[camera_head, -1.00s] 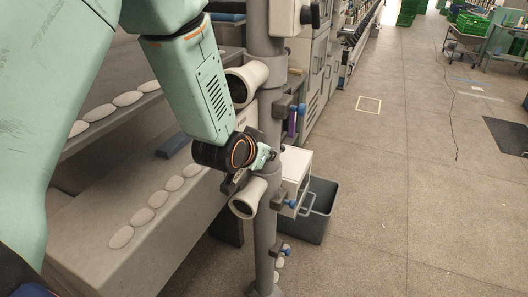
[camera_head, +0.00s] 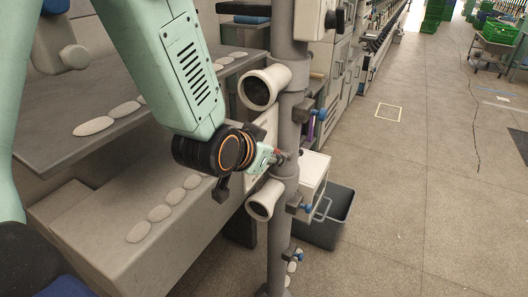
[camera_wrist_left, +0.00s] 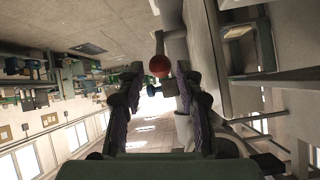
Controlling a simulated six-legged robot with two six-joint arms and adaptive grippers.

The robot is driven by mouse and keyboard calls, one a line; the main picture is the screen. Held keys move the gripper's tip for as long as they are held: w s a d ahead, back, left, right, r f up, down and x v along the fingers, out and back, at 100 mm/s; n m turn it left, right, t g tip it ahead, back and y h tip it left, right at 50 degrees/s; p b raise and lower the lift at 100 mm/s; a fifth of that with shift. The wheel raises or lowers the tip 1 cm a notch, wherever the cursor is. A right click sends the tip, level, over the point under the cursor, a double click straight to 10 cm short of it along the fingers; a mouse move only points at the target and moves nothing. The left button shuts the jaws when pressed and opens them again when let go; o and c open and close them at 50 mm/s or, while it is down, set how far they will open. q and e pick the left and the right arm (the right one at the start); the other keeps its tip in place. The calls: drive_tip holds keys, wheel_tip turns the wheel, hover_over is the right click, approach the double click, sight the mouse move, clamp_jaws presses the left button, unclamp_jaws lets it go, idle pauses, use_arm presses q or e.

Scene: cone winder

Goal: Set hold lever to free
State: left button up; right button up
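The hold lever ends in a round red knob (camera_wrist_left: 159,66). In the left wrist view it sits ahead, around the gap between my fingertips, with a grey rod above it. My left gripper (camera_wrist_left: 157,84) is open, with a dark finger on each side. I cannot tell whether the knob is between the fingers or just beyond them. In the head view my left gripper (camera_head: 274,160) is small and partly hidden by my wrist, close to the grey post (camera_head: 285,130). A small reddish spot shows at its tip. My right gripper is in neither view.
Two pale funnel-shaped ports, upper (camera_head: 265,86) and lower (camera_head: 265,200), are on the post near my wrist. Blue knobs (camera_head: 320,114) stick out at its right. A dark bin (camera_head: 328,215) stands behind. The shelf (camera_head: 110,215) at left carries pale oval pieces. Floor at right is open.

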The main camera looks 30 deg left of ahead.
use_arm(q)
drive_tip(key=shift+v, duration=1.2)
